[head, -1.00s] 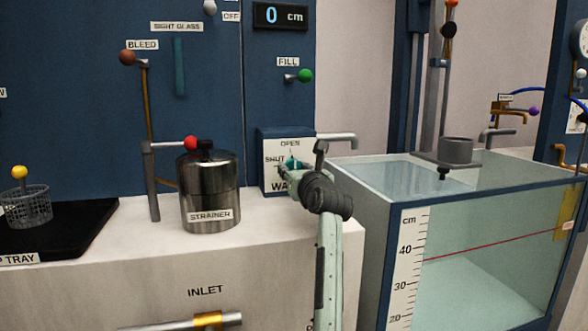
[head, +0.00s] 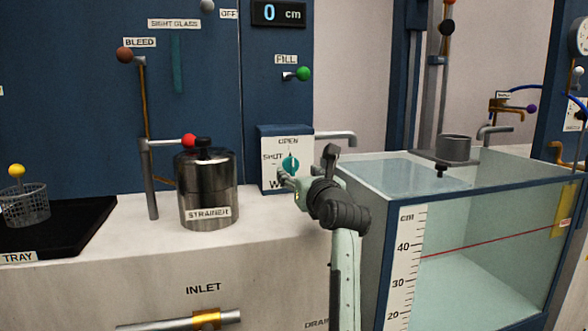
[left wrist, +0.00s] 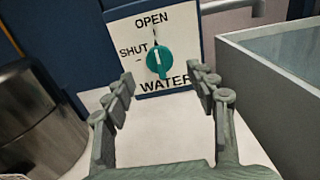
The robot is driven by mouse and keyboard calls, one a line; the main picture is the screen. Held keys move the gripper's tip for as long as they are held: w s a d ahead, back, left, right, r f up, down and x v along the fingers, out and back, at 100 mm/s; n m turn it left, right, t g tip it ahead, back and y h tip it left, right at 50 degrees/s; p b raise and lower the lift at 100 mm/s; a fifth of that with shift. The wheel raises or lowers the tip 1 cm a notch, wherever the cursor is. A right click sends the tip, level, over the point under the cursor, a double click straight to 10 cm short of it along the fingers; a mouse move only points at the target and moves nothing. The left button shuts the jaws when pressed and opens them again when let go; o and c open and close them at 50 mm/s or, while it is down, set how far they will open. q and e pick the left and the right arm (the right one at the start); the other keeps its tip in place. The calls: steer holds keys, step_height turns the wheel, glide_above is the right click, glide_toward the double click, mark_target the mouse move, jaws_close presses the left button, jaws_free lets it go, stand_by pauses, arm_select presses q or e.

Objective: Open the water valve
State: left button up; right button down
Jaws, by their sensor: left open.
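The water valve is a teal knob (head: 290,165) on a white panel (head: 272,183) lettered OPEN at the top, SHUT at the left and WATER below. In the left wrist view the knob (left wrist: 159,60) stands roughly upright, its long side towards the OPEN mark and leaning slightly. My left gripper (head: 306,168) is in front of and to the right of the knob in the head view. In the left wrist view its spread fingers (left wrist: 162,86) are empty, one on each side below the knob, apart from it. My right gripper is not in view.
A steel strainer (head: 207,188) stands on the white counter (head: 130,228) left of the panel. A glass-walled water tank (head: 480,235) is on the right, with a grey spout (head: 340,137) reaching towards it. The digital display (head: 279,13) reads 0 cm.

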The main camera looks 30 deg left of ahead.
arm_select(q)
steer(key=v, duration=0.5)
steer(key=shift+s+d, duration=0.25)
